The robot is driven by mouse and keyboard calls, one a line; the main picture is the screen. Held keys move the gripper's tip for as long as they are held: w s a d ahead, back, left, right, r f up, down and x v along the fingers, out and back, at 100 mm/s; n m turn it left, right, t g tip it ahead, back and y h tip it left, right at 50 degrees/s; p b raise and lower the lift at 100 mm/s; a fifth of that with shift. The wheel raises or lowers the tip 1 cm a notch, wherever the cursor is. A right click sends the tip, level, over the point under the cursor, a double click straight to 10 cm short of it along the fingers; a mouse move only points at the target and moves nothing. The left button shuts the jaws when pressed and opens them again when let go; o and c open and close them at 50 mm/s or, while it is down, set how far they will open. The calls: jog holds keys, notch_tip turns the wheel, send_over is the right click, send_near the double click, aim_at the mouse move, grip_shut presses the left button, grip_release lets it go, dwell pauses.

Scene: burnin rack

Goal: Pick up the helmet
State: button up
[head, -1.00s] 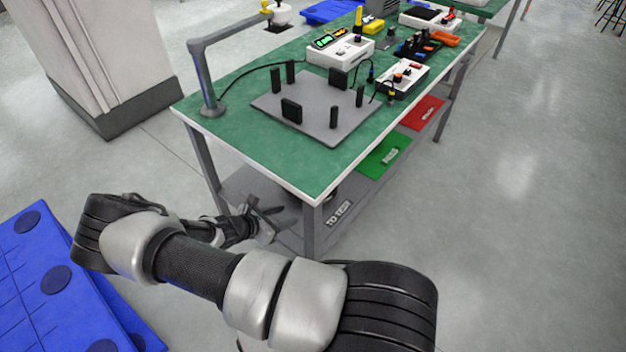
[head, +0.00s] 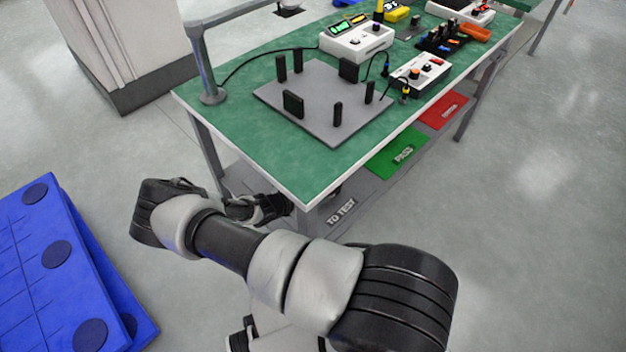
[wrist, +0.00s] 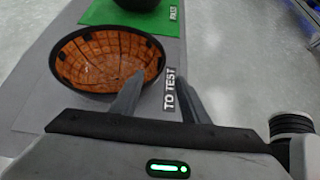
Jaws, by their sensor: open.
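The helmet (wrist: 88,60) lies open side up in the wrist view, a dark bowl with an orange, grid-lined inside. It rests on the grey area marked TO TEST (wrist: 170,88), which also shows on the lower shelf in the head view (head: 342,212). My gripper (wrist: 157,76) is open and empty. Its left finger overlaps the helmet's lower right rim in the picture; whether it touches cannot be told. The right finger is right of the helmet, over the TO TEST label's side. In the head view the tabletop and my arm hide the gripper's fingers and most of the helmet.
A dark round object (wrist: 138,4) sits on the green PASS mat (wrist: 105,14) beyond the helmet. The green tabletop (head: 310,175) overhangs the shelf and carries a grey plate with black posts (head: 320,115). A red mat (head: 443,110) lies farther right. Blue pallets (head: 60,270) are at left.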

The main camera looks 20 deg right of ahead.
jog(key=b+x, duration=0.3)
jog(key=x, duration=1)
jog(key=shift+a+f, duration=0.1)
grip_shut()
